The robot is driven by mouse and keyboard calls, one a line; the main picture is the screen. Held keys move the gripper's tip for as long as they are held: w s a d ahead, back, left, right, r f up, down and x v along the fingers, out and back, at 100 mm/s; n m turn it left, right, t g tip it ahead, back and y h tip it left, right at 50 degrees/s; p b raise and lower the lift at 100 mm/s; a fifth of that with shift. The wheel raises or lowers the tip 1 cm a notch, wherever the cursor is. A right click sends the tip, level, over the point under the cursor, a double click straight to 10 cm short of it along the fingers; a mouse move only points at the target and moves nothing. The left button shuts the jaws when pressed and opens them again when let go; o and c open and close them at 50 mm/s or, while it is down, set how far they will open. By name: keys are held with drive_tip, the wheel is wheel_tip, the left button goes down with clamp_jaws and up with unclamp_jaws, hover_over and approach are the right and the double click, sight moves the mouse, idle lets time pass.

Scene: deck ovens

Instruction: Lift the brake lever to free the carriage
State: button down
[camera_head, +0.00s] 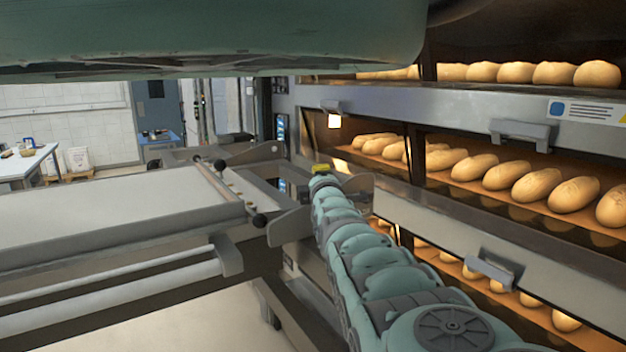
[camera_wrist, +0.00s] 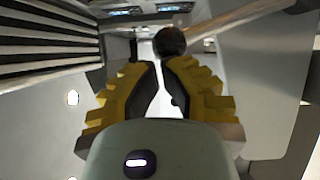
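My gripper (camera_wrist: 163,64) has yellow ribbed fingers with dark inner pads. The fingers stand apart with a bright narrow gap between them, and nothing is clearly held. A round black knob (camera_wrist: 170,41) shows right at the fingertips; I cannot tell whether they touch it. In the head view, my gripper (camera_head: 321,169) is a small yellow patch at the far end of my arm, beside the carriage (camera_head: 110,207). The carriage is a flat grey loader with black ball knobs, one at its near corner (camera_head: 260,220).
The deck oven (camera_head: 450,100) stands along the right with loaves on several lit levels. Its door handles (camera_head: 520,133) jut out. A pale table (camera_head: 25,162) stands far left. Bare floor (camera_head: 200,315) shows below the carriage.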

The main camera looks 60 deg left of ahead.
drive_tip(key=shift+w+a+r, duration=0.1)
drive_tip(key=shift+w+r, duration=0.25)
drive_tip(key=shift+w, duration=0.4)
drive_tip(key=shift+s, duration=0.1)
